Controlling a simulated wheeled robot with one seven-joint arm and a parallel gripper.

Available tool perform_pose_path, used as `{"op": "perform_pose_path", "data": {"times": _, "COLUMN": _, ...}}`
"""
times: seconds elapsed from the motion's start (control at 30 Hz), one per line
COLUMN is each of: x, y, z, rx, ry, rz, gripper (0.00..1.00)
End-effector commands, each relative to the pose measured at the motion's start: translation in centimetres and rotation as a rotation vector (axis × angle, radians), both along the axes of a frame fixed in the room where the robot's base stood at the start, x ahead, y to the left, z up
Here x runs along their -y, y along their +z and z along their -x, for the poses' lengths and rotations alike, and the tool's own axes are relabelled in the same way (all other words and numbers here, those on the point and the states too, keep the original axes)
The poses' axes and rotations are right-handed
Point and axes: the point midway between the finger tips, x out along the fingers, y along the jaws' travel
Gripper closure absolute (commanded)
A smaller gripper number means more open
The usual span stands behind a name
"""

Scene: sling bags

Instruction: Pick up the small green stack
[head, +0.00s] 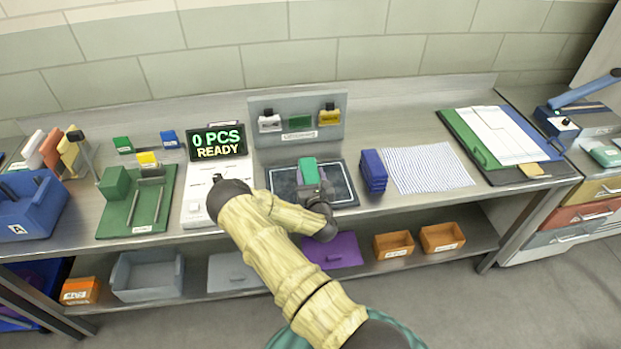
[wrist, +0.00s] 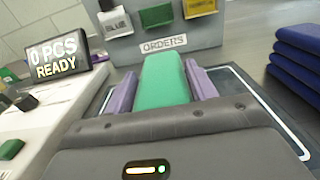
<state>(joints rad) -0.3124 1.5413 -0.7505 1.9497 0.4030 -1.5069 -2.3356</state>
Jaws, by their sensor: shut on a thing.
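The small green stack (head: 308,171) is at the dark, white-edged mat (head: 342,191) in the middle of the bench. In the wrist view the green stack (wrist: 164,80) lies between the two purple fingers of my gripper (wrist: 163,86), which are shut on its sides. My gripper (head: 312,184) also shows in the head view, reaching over the mat from the front. The underside of the stack is hidden, so I cannot tell whether it touches the mat.
A grey board (head: 298,112) marked "ORDERS" stands behind the mat. A blue stack (head: 373,171) is close on the right, beside a striped sheet (head: 428,167). On the left are a scale (head: 203,200) and its display (head: 217,142) reading "0 PCS READY".

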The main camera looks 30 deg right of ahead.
Motion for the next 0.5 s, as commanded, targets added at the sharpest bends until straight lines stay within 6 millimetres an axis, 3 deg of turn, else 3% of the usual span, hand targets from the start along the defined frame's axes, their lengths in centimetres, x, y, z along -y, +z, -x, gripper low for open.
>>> {"op": "perform_pose_path", "data": {"times": 0.5, "x": -0.1, "y": 8.6, "z": 0.0, "rx": 0.004, "ry": 0.001, "rz": 0.0, "gripper": 0.71}}
